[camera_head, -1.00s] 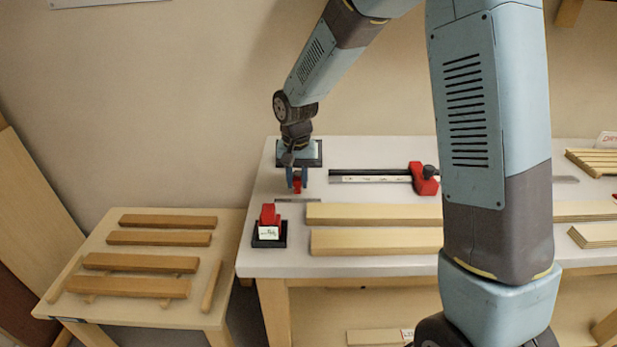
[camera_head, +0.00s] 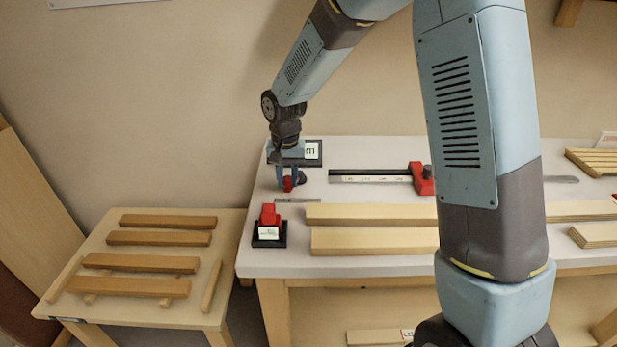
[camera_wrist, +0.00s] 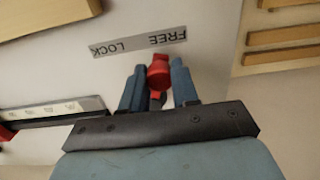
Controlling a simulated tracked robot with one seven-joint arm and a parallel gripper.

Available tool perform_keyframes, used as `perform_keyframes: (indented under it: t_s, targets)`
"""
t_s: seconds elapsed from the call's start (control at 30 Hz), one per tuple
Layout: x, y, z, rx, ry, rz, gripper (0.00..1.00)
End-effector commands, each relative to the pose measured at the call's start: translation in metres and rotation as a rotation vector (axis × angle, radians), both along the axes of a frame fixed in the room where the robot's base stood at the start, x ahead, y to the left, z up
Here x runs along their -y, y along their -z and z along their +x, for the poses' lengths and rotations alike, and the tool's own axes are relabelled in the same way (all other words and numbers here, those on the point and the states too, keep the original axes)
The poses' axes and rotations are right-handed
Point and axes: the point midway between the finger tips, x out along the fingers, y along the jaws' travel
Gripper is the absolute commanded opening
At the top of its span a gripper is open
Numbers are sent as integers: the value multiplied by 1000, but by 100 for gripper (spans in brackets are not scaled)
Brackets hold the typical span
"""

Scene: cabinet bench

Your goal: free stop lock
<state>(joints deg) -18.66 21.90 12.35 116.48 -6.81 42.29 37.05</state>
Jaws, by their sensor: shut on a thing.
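A small red knob (camera_head: 288,184) is between the fingers of my gripper (camera_head: 287,183) at the left end of the bench. In the wrist view the red knob (camera_wrist: 159,72) shows between the two blue fingers, and my gripper (camera_wrist: 158,88) is shut on it. A grey label strip (camera_wrist: 139,43) reading FREE and LOCK lies beside the knob, upside down in that view. The knob is closer to the word FREE than to LOCK. The strip also shows in the head view (camera_head: 297,200), in front of the gripper. The knob's mount is hidden.
A red block on a black base (camera_head: 269,228) stands at the bench's front left. Wooden boards (camera_head: 372,214) lie to its right. A rail with a red clamp (camera_head: 421,178) lies right of my gripper.

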Motion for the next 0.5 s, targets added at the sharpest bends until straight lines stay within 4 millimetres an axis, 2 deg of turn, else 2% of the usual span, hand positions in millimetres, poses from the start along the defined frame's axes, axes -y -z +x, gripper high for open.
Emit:
perform_keyframes:
  t_s: [0.2, 0.5]
  targets:
    - [-9, 0, 4, 1, 1, 1, 21]
    - [-9, 0, 4, 1, 1, 0, 21]
